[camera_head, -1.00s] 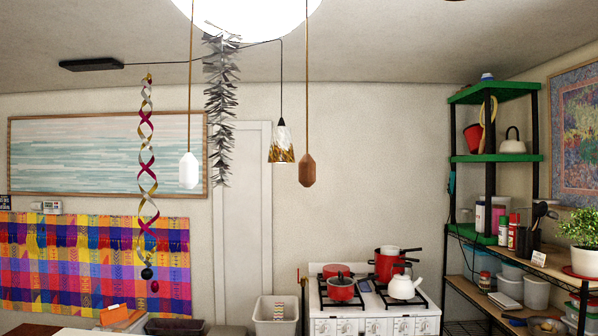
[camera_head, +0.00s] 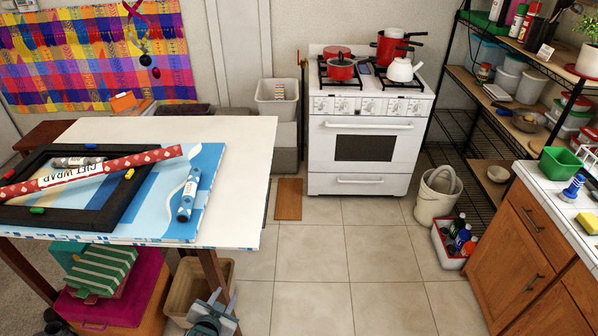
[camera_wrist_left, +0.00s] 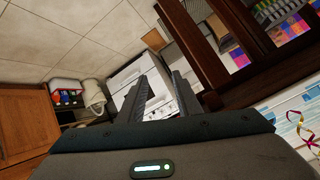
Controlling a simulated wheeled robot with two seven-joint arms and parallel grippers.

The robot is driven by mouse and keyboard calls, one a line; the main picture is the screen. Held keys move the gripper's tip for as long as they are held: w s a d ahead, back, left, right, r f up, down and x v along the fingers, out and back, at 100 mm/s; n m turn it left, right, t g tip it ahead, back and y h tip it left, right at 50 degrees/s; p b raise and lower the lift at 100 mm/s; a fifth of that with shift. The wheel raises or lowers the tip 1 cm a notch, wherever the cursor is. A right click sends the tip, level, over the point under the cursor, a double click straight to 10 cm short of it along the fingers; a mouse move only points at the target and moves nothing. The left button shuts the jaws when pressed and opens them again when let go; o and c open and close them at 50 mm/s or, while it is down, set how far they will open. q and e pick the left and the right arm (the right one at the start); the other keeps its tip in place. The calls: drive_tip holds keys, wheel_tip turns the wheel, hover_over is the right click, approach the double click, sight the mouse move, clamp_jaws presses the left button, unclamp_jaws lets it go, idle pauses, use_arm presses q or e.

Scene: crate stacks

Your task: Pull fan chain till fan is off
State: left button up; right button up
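The fan and its pull chains are out of sight in the head view now, which looks down at the floor and furniture. I cannot make them out in the left wrist view either. My left gripper (camera_head: 222,298) is low at the bottom of the head view, just below the front right part of the white table (camera_head: 247,150). In the left wrist view its two fingers (camera_wrist_left: 159,78) stand apart with nothing held between them. Dark wooden table parts (camera_wrist_left: 205,65) are close beside the right finger. My right gripper is in neither view.
A tan bin (camera_head: 184,290) and a table leg (camera_head: 212,272) are close to my left gripper. A white stove (camera_head: 366,150) stands at the back. A wooden cabinet (camera_head: 545,255) and black shelving (camera_head: 455,140) line the right. The tiled floor (camera_head: 340,265) between is clear.

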use_arm(q)
drive_tip(key=w+d+r+m+t+h, duration=0.1)
drive_tip(key=w+r+t, duration=0.3)
drive_tip(key=r, duration=0.7)
drive_tip(key=w+r+m+t, duration=0.1)
drive_tip(key=w+r+m, duration=0.1)
drive_tip(key=w+r, duration=0.7)
drive_tip(key=w+d+r+m+t+h, duration=0.1)
drive_tip(key=w+r+t, duration=0.2)
drive_tip(key=r, duration=1)
drive_tip(key=w+d+r+m+t+h, duration=0.2)
drive_tip(key=r+m+h, duration=0.25)
drive_tip(key=r, duration=0.75)
drive_tip(key=w+d+r+m+t+h, duration=0.25)
drive_tip(key=r+m+h, duration=0.2)
drive_tip(key=r, duration=0.65)
drive_tip(key=s+d+r+m+g+h, duration=0.2)
drive_tip(key=r+m+g+h, duration=0.3)
drive_tip(key=r+m+g, duration=0.3)
drive_tip(key=s+d+r+m+g+h, duration=0.25)
drive_tip(key=r+m+g+h, duration=0.3)
drive_tip(key=r+m, duration=0.3)
drive_tip(key=s+d+r+m+g+h, duration=0.2)
drive_tip(key=s+r+m+g+h, duration=0.15)
drive_tip(key=r+m+g, duration=0.45)
drive_tip(key=s+r+m+g+y, duration=0.7)
drive_tip(key=s+r+m+y, duration=0.2)
drive_tip(key=s+r+m, duration=0.3)
drive_tip(key=shift+r+m, duration=0.45)
drive_tip(key=shift+m, duration=0.9)
